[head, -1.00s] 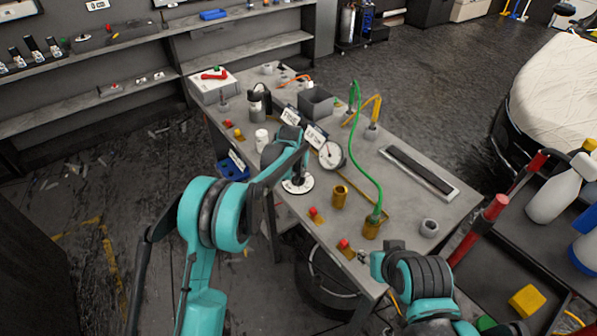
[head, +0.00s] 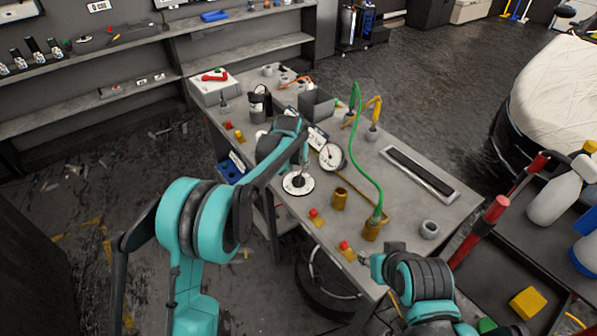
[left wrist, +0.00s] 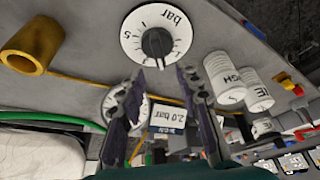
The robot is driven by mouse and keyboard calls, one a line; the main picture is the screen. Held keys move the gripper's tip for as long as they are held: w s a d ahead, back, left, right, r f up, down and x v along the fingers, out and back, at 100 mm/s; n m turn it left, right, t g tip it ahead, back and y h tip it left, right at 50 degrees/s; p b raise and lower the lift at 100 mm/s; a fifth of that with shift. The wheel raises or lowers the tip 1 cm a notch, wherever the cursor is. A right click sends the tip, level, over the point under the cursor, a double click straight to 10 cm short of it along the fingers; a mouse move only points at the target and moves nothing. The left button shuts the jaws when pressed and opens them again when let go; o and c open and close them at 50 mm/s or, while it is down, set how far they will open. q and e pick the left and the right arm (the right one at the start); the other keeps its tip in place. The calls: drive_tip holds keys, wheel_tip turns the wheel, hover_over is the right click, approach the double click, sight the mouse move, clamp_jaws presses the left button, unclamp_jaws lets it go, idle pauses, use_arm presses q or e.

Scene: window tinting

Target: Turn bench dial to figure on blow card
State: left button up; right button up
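The bench dial (head: 298,184) is a round white plate with a black knob, near the table's left edge. The left wrist view shows the dial (left wrist: 133,36) with "bar" and figures round its rim; I cannot tell which figure the knob points to. My left gripper (head: 305,155) hangs just above the dial; in the wrist view its fingers (left wrist: 162,72) are apart, with nothing between them, short of the knob. A white card (left wrist: 169,116) reading "2.0 bar" stands beyond; it also shows partly behind my arm in the head view (head: 318,139). My right gripper (head: 365,258) is near the table's front edge, its fingers unclear.
A pressure gauge (head: 332,157) stands right behind the dial. A brass cup (head: 339,198), a green hose (head: 367,165) and red-yellow buttons (head: 316,215) are close by. White canisters (left wrist: 225,76) stand beside the dial in the wrist view. A long dark tray (head: 420,172) lies at the right.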

use_arm(q)
drive_tip(key=v, duration=0.6)
drive_tip(key=shift+r, duration=0.2)
drive_tip(key=s+a+r+n+t+b, duration=0.1)
drive_tip(key=s+a+r, duration=0.3)
drive_tip(key=s, duration=0.5)
drive_tip(key=s+a+r+b, duration=0.1)
drive_tip(key=s+a+r, duration=0.2)
drive_tip(key=s+a, duration=0.5)
drive_tip(key=s+a+f+n+t, duration=0.1)
drive_tip(key=s+f, duration=0.3)
drive_tip(key=s, duration=0.5)
drive_tip(key=s+a+f+y+b, duration=0.1)
drive_tip(key=s+a+f, duration=0.2)
drive_tip(key=s, duration=0.7)
drive_tip(key=shift+a+f+n+t, duration=0.4)
drive_tip(key=shift+a, duration=0.1)
